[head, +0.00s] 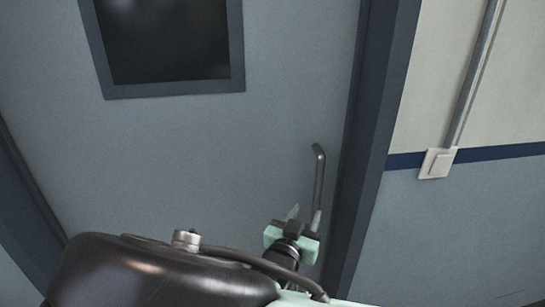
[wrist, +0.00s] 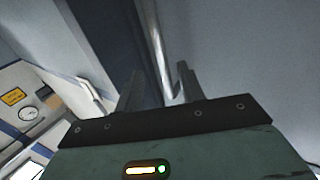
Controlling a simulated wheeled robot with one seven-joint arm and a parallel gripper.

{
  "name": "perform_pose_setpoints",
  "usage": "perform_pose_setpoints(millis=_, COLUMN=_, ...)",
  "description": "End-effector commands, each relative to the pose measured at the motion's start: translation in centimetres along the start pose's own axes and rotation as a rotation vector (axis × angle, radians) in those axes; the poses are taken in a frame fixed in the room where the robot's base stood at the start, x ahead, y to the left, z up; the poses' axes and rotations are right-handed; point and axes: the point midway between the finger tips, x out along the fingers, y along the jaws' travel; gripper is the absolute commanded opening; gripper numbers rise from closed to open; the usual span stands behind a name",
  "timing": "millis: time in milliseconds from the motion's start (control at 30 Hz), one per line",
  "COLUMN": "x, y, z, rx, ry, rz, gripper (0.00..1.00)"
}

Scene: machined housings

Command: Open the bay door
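The bay door (head: 200,150) is a grey-blue panel with a dark window, and it looks shut in its dark blue frame. Its handle (head: 318,175) is a vertical metal bar with a bent top, near the door's right edge. My gripper (head: 304,216) is at the lower part of the handle, with its fingers apart. In the wrist view the bar of the handle (wrist: 157,45) shows in the gap between the two fingertips (wrist: 158,78), with space around it. I cannot tell whether a finger touches it. The handle's lower end is hidden behind my gripper in the head view.
The dark blue door frame (head: 372,130) stands close to the right of the handle. On the wall beyond it are a white switch box (head: 437,163) and a conduit (head: 474,75). The wrist view shows a gauge (wrist: 28,113) and a yellow label (wrist: 14,96) at left.

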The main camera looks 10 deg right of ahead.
Motion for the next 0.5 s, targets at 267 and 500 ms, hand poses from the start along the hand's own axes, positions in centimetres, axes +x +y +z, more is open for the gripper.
perform_pose_setpoints(millis=267, x=5.8, y=0.1, z=0.1, rx=-0.002, ry=0.001, rz=0.001, gripper=0.39)
perform_pose_setpoints(millis=500, x=9.0, y=0.0, z=0.0, rx=-0.001, ry=-0.001, rz=0.000, gripper=0.39)
